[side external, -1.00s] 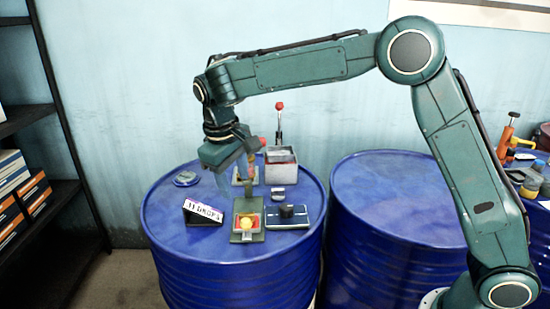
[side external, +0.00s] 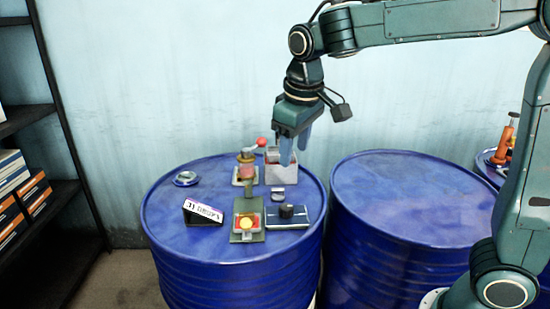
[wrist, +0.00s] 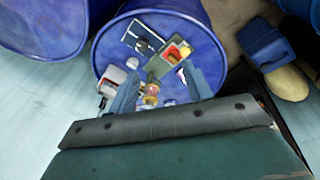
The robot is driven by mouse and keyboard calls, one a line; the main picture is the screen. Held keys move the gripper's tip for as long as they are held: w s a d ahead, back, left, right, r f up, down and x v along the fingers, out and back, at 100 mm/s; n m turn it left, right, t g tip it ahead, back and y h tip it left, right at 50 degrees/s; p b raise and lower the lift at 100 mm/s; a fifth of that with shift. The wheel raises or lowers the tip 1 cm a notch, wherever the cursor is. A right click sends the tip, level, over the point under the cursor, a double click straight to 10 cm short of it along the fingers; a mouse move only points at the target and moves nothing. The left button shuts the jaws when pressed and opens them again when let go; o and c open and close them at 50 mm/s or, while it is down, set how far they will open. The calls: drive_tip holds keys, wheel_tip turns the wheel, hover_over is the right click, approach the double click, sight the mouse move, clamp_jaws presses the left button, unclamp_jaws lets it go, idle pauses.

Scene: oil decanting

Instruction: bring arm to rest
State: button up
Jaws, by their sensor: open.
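My gripper (side external: 294,146) hangs above the right rear part of the left blue drum (side external: 180,245), clear of the things on it. Its two blue fingers point down, apart and empty. In the wrist view the gripper (wrist: 160,90) shows its fingers spread, with the drum top beyond them. My arm reaches in from the right, with its upper part past the top edge of the side view.
A bare blue drum (side external: 405,205) stands right; a shelf (side external: 60,130) stands left.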

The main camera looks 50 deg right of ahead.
drive_tip(key=s+d+f+t, duration=0.1)
drive_tip(key=s+d, duration=0.1)
drive_tip(key=s, duration=0.8)
drive_tip(key=s+d+f+m+t+y, duration=0.1)
drive_tip(key=s+t, duration=0.1)
drive_tip(key=s, duration=0.8)
drive_tip(key=shift+s+d+f, duration=0.25)
drive_tip(key=shift+s+d, duration=0.05)
drive_tip(key=shift+d, duration=0.05)
idle(0.6)
